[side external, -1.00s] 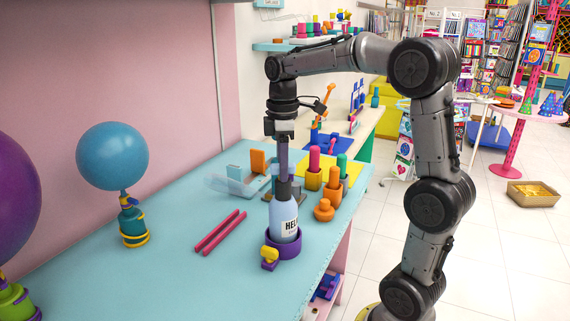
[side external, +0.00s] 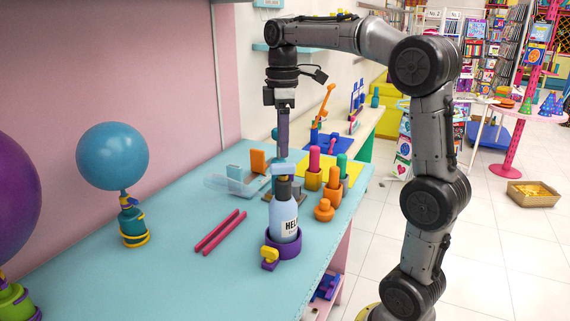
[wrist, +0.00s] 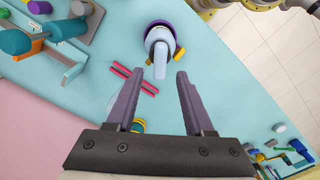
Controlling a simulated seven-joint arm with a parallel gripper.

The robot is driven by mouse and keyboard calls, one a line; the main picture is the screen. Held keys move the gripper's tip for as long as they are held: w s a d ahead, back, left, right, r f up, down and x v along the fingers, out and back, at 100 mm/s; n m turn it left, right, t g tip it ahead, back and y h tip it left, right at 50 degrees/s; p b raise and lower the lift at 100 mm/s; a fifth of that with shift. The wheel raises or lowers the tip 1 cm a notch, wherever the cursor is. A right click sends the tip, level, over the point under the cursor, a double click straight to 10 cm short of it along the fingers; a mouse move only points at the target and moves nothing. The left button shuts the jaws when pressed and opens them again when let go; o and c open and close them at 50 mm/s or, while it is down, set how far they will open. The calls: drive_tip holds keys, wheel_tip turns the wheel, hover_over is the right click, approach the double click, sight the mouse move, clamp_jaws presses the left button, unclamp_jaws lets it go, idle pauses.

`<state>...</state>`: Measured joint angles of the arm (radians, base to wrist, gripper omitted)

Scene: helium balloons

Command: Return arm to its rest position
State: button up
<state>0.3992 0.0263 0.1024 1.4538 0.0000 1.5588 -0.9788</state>
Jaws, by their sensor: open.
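My gripper (side external: 283,155) points straight down above a helium bottle (side external: 284,218) with a dark neck and a light blue nozzle on top. In the wrist view my gripper (wrist: 158,82) is open with nothing between its two purple fingers. The bottle's nozzle (wrist: 160,50) shows there just beyond the fingertips, apart from them. The bottle stands upright in a purple ring holder (side external: 284,243) with a yellow knob at the front edge of the blue table.
A blue balloon (side external: 112,156) sits on a teal weight (side external: 133,222); a purple balloon (side external: 14,200) is at the far left. Two pink sticks (side external: 220,232) lie on the table. Colourful pegs (side external: 314,165) and a clear-sided stand (side external: 238,182) are behind the bottle.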

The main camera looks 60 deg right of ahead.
drive_tip(key=shift+r, duration=0.2)
drive_tip(key=shift+a+r, duration=0.2)
drive_tip(key=shift+a, duration=0.05)
drive_tip(key=s+a+t, duration=0.3)
drive_tip(key=s+a, duration=0.7)
drive_tip(key=s+a+f+m+t, duration=0.2)
drive_tip(key=s+f+m, duration=0.3)
drive_tip(key=f, duration=0.5)
drive_tip(key=shift+s+a+f+m+t, duration=0.3)
drive_tip(key=shift+a+m, duration=0.2)
drive_tip(key=shift+m, duration=0.3)
